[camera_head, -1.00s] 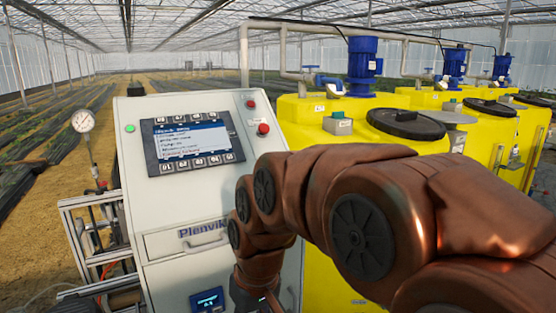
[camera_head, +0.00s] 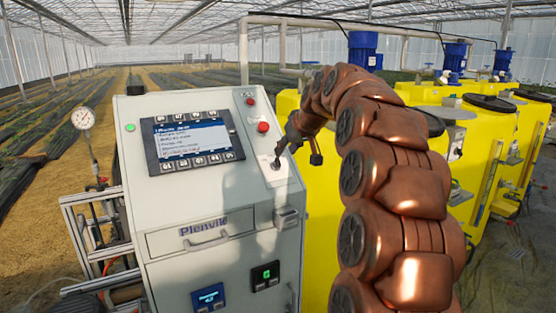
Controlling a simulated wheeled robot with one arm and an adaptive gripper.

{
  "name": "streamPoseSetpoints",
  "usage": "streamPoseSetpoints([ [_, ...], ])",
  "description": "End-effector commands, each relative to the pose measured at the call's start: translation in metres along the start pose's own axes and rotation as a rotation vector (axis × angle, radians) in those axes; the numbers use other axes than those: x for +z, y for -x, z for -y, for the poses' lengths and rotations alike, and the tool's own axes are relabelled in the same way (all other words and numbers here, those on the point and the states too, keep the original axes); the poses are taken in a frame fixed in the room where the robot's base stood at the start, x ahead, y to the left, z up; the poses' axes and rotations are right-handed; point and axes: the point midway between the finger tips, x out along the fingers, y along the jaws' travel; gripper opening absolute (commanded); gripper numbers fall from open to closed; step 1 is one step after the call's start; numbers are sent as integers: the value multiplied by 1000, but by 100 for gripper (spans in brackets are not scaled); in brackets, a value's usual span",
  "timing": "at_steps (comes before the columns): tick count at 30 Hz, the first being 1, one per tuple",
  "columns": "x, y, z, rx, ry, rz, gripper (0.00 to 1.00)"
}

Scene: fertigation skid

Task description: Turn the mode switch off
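The mode switch (camera_head: 277,166) appears as a small dark knob on the right side of the sloped panel of the white control cabinet (camera_head: 165,215), below the red buttons. Its exact position cannot be read at this size. My gripper (camera_head: 284,152) is at the right edge of the panel, with a dark fingertip reaching down close to the knob. I cannot tell whether it touches the knob. The other finger (camera_head: 315,158) hangs to the right, apart from the knob, so the gripper looks spread.
A screen with keys (camera_head: 192,140) fills the panel's middle. A red button (camera_head: 263,127) sits just above the switch, and a green light (camera_head: 131,127) is at the left. Yellow tanks (camera_head: 325,190) with blue motors stand behind and right. A pressure gauge (camera_head: 83,119) is left.

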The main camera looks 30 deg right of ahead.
Motion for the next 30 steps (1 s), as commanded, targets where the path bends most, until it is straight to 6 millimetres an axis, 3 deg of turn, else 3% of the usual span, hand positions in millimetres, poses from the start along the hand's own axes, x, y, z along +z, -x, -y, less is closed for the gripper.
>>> streamPoseSetpoints([
  [8,-2,-18,-1,2,1,0,34],
  [19,-2,-69,-1,1,1,1,34],
  [30,-1,-77,-1,2,1,-2,32],
])
